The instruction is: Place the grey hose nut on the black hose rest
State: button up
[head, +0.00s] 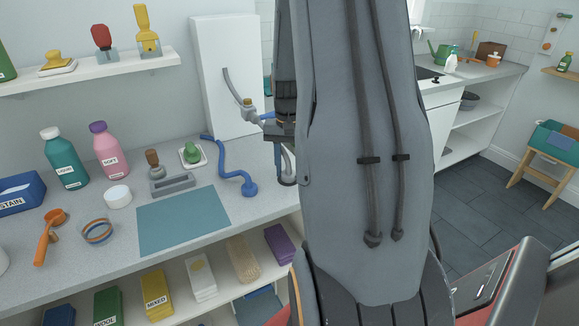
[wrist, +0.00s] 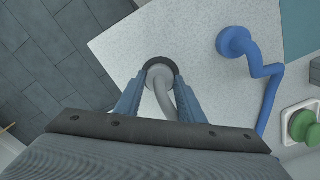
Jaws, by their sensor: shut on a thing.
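My gripper (wrist: 160,95) points down over the counter, its two blue fingers closed on the grey hose nut (wrist: 158,74). A grey hose (wrist: 165,103) runs from the nut back between the fingers. The black hose rest (wrist: 176,66) shows as a dark arc close around the nut's far side. In the head view the rest (head: 287,182) stands near the counter's front edge, with the grey hose (head: 289,158) coming down to it beside my arm. The nut appears at or just over the rest; I cannot tell if it touches. My arm hides much of this.
A blue hose (head: 232,176) lies left of the rest. A green knob on a white dish (head: 192,155) and a teal mat (head: 185,220) are farther left. A white panel (head: 225,70) with a tap (head: 248,112) stands behind.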

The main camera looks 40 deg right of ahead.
aim_at(288, 166)
jog(key=shift+f, duration=0.1)
jog(key=o, duration=1.3)
notch_tip(288, 166, up, 11)
jog(key=b, duration=0.2)
jog(key=s+a+f+n, duration=0.1)
jog(key=a+f+n, duration=0.1)
jog(key=a, duration=0.5)
jog(key=s+a+f+n, duration=0.2)
jog(key=a+n, duration=0.1)
jog(key=a, duration=0.5)
jog(key=s+a+f+n, duration=0.2)
jog(key=a+f, duration=0.1)
jog(key=a, duration=0.5)
jog(key=shift+n+t, duration=0.3)
jog(key=s+a, duration=0.1)
jog(key=s+a+f+n, duration=0.1)
jog(key=s+a, duration=0.1)
jog(key=s+a+f+n, duration=0.1)
jog(key=a, duration=0.1)
jog(key=shift+s+f, duration=0.15)
